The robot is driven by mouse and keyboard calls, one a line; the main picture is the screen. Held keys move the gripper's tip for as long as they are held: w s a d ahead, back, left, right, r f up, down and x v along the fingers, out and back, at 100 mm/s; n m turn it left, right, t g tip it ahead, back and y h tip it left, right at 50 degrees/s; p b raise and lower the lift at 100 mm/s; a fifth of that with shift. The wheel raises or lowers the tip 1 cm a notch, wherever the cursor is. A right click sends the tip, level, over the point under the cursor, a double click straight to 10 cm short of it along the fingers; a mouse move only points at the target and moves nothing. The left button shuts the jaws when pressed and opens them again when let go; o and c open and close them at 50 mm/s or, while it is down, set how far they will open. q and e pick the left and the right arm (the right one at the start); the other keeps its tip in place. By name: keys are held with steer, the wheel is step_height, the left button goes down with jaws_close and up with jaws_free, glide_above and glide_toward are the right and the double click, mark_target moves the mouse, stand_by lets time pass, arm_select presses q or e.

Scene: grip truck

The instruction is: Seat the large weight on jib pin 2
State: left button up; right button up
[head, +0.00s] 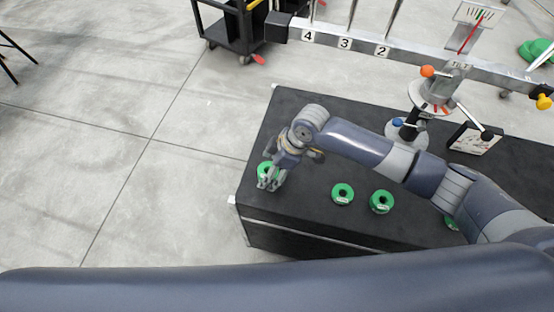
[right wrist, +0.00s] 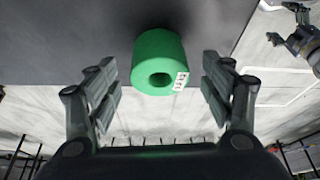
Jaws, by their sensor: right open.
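My right gripper (head: 268,184) is low over the left end of the black table, by a green ring-shaped weight (head: 263,170). In the right wrist view this weight (right wrist: 159,62) stands between and ahead of the open fingers (right wrist: 160,92), with a gap on both sides. Its white label is too small to read. Other green weights stand further right on the table (head: 342,194), (head: 381,202). Pin 2 (head: 393,20) rises from the silver jib above its "2" label and looks empty in the visible part. Which weight is the large one is unclear.
The jib beam (head: 420,62) runs beyond the table, with labels 4, 3 and 2. A stand with coloured knobs (head: 436,92) and a small panel (head: 474,139) are on the right. A black cart (head: 235,28) is behind. A grey arm part (right wrist: 303,40) shows at the wrist view's edge.

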steer(key=shift+x, duration=0.8)
arm_select(q)
steer(key=shift+w, duration=0.45)
arm_select(e)
steer(key=shift+a+f, duration=0.1)
steer(key=shift+f, duration=0.05)
jaws_close()
steer(key=c, duration=0.8)
jaws_free()
steer(key=shift+c, duration=0.2)
arm_select(q)
steer(key=shift+a, duration=0.15)
arm_select(e)
steer(key=shift+c, duration=1.1)
arm_select(q)
steer(key=shift+s, duration=0.1)
steer(key=shift+r+p, duration=0.75)
arm_select(e)
steer(key=shift+w+r, duration=0.1)
steer(key=shift+r, duration=0.75)
arm_select(q)
steer(key=shift+r+p, duration=0.55)
arm_select(e)
steer(key=shift+r, duration=0.55)
